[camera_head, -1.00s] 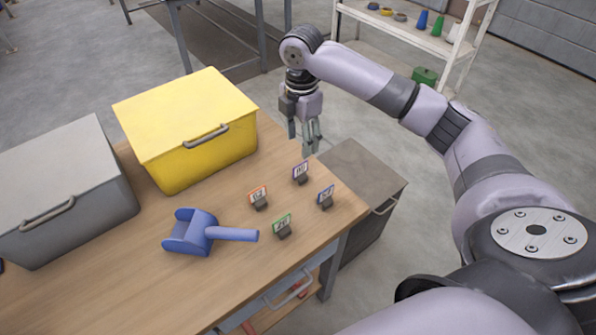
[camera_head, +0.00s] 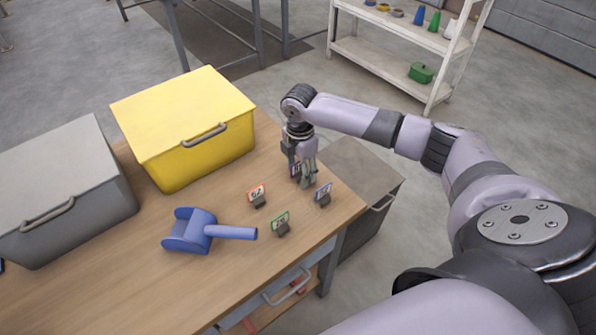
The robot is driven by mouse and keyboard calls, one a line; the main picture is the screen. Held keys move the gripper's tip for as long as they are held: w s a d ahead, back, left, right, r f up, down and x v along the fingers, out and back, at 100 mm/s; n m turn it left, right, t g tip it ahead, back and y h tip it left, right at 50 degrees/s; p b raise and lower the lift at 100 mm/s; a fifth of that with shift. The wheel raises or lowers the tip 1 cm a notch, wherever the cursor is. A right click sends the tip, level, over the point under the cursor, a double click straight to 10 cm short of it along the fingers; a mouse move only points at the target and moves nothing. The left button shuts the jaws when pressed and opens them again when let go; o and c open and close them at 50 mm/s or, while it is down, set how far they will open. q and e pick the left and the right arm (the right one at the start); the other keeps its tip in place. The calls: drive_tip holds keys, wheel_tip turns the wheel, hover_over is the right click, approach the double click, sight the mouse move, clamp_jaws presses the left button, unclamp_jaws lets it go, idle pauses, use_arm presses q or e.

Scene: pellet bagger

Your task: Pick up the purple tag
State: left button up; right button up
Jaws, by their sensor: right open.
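The purple tag (camera_head: 294,169) stands on the workbench near its back right edge. It is mostly hidden behind my right gripper, with a part showing at the gripper's left side. My right gripper (camera_head: 305,181) points down at the tag, its fingers open and low over the table. I cannot tell whether the fingers touch the tag. My left gripper is not in view.
An orange tag (camera_head: 256,195), a blue tag (camera_head: 323,194) and a green tag (camera_head: 281,222) stand close by. A blue scoop (camera_head: 190,230), a yellow bin (camera_head: 165,155) and a grey bin (camera_head: 95,215) are to the left on the workbench (camera_head: 130,278).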

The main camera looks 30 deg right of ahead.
clamp_jaws()
idle(0.7)
